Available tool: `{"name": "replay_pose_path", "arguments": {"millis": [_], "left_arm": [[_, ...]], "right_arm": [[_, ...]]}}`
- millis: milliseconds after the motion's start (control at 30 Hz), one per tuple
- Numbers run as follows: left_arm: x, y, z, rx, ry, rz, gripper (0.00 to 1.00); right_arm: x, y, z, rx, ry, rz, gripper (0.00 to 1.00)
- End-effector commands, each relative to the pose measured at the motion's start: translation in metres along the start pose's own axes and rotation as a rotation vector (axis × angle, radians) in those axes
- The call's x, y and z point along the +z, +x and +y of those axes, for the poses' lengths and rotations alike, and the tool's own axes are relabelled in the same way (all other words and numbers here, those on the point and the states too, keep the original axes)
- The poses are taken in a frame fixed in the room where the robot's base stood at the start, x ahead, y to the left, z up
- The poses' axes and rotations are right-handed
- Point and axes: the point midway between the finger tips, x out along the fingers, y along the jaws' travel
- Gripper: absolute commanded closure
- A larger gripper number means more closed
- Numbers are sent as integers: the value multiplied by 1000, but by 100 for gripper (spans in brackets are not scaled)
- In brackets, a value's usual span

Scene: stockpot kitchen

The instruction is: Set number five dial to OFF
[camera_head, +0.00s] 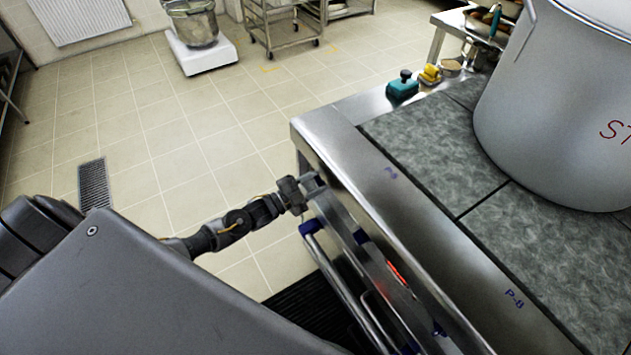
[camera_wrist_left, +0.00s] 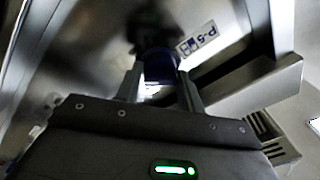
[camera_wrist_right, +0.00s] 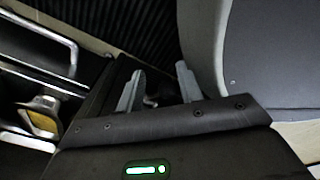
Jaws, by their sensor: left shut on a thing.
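The number five dial is a dark blue knob (camera_wrist_left: 158,62) in the left wrist view, on a steel front panel beside a label reading P-5 (camera_wrist_left: 197,40). My left gripper (camera_wrist_left: 160,82) has its two fingers on either side of the knob and is shut on it.
A steel stove (camera_head: 345,165) with grey plates carries a large stockpot (camera_head: 555,110) at right. Open tiled floor lies at left.

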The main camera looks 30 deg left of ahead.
Motion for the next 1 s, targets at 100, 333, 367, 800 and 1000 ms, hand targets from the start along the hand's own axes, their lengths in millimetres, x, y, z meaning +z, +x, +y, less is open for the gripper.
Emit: {"name": "replay_pose_path", "arguments": {"millis": [100,333,367,800,1000], "left_arm": [[0,-1,2,-4,-114,-11,85],[-1,-1,2,-15,-332,-27,85],[-1,-1,1,-17,-360,-30,85],[-2,-1,1,-40,-777,-59,85],[-3,-1,0,-50,-967,-73,85]], "right_arm": [[0,-4,-4,-6,2,-1,64],[2,-10,-11,-15,4,-6,64],[3,-10,-11,-15,4,-7,64],[-2,-26,-24,-33,9,0,64],[-4,-35,-33,-44,12,4,64]]}}
